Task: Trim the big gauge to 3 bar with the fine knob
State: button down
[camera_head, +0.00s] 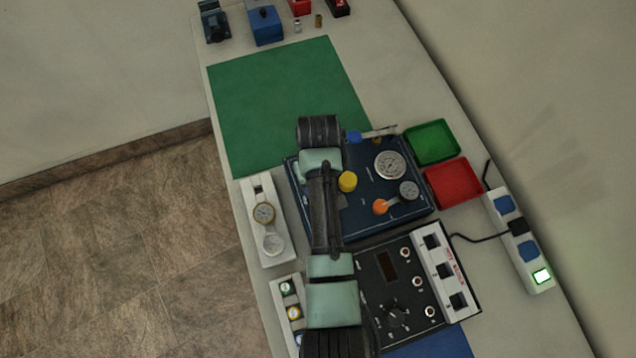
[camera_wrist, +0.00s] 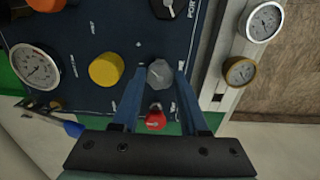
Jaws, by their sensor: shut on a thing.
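The big gauge (camera_head: 390,165) is the larger white dial on the dark blue panel (camera_head: 352,222). It also shows at the left of the wrist view (camera_wrist: 36,68), but its needle reading is too small to make out. In the wrist view my gripper (camera_wrist: 160,78) has its two blue fingers on either side of a grey faceted knob (camera_wrist: 159,72) and is shut on it. This appears to be the fine knob; no readable label confirms it. In the head view my arm hides the knob and the fingers. A larger yellow knob (camera_wrist: 106,69) stands beside it.
A red knob (camera_wrist: 155,118) is close below the held knob in the wrist view, and a black knob (camera_wrist: 165,8) is above. The panel also bears an orange knob (camera_head: 380,207), a small gauge (camera_head: 408,191) and a blue-handled lever (camera_head: 354,137). The green mat (camera_head: 285,100) is clear.

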jog(key=shift+r+m, duration=0.1)
jog(key=shift+m, duration=0.3)
jog(key=m+p, duration=0.2)
jog(key=m, duration=0.1)
jog(key=shift+m, duration=0.3)
jog(key=shift+w+m+p, duration=0.1)
jog(key=shift+m+p, duration=0.6)
jog(key=shift+m, duration=1.5)
jog(key=shift+c, duration=2.1)
grip_release()
notch_tip(320, 180, up, 13)
jog(key=b, duration=0.1)
